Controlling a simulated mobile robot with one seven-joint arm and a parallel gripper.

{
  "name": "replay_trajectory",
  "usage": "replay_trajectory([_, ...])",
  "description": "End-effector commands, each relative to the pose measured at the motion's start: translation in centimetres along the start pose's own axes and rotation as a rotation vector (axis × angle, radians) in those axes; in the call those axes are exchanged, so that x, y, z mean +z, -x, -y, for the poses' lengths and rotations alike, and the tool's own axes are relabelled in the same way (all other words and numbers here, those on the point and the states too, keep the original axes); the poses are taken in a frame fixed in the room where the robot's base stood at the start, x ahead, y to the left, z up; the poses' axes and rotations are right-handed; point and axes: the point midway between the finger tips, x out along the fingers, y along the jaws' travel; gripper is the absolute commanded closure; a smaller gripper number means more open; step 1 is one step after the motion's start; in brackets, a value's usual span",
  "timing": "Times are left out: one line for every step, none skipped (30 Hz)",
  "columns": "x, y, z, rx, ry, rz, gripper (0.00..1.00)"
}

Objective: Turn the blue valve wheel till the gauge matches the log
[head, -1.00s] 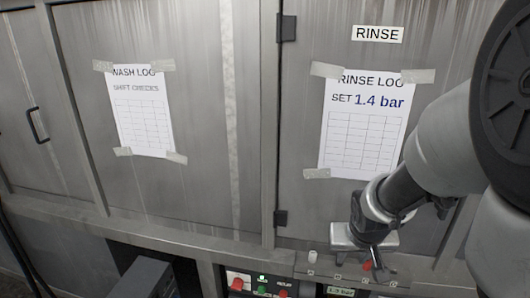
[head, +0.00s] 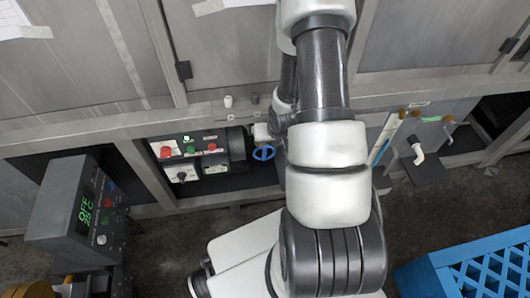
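The blue valve wheel (head: 263,153) shows in the head view, low in the opening below the cabinet doors, to the right of a dark control panel (head: 200,155). My gripper (head: 264,137) is just above the wheel and mostly hidden behind my arm. I cannot tell whether its fingers touch the wheel or are open. A small pale readout (head: 215,170), perhaps the gauge, sits low on the panel; its digits are too small to read. The rinse log is out of view now; the earlier frame shows it reading "SET 1.4 bar".
A grey box with a green display (head: 86,212) stands at the left. A blue crate (head: 470,268) is at the lower right. A white spout (head: 418,153) and brass-coloured fittings are right of my arm. Dark floor (head: 165,240) is bare between the box and my base.

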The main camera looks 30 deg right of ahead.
Motion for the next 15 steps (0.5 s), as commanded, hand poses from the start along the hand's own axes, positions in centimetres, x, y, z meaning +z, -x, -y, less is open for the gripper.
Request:
replay_trajectory([0.2,-1.6,0.0,0.0,0.001,0.002,0.69])
replay_trajectory([0.3,-2.3,0.0,0.0,0.001,0.003,0.69])
replay_trajectory([0.2,-3.1,-0.1,0.001,0.0,0.002,0.69])
replay_trajectory([0.2,-3.8,-0.1,0.001,0.0,0.003,0.69])
replay_trajectory([0.2,-4.5,-0.1,0.001,0.0,0.002,0.69])
replay_trajectory([0.3,-5.3,-0.1,0.001,0.0,0.003,0.69])
replay_trajectory([0.2,-5.9,-0.1,0.001,0.0,0.002,0.69])
replay_trajectory([0.2,-6.5,0.0,0.001,0.0,0.002,0.69])
replay_trajectory([0.2,-7.2,0.0,0.001,0.001,0.001,0.69])
replay_trajectory([0.1,-7.7,0.0,0.001,0.001,0.001,0.69])
replay_trajectory([0.2,-8.2,0.0,0.001,0.001,0.002,0.69])
replay_trajectory([0.1,-8.7,-0.1,0.001,0.001,0.001,0.69])
replay_trajectory([0.1,-9.1,-0.1,0.001,0.001,0.0,0.69])
replay_trajectory([0.1,-9.4,-0.1,0.001,0.0,0.001,0.69])
replay_trajectory([0.1,-9.8,-0.1,0.001,0.0,0.001,0.69])
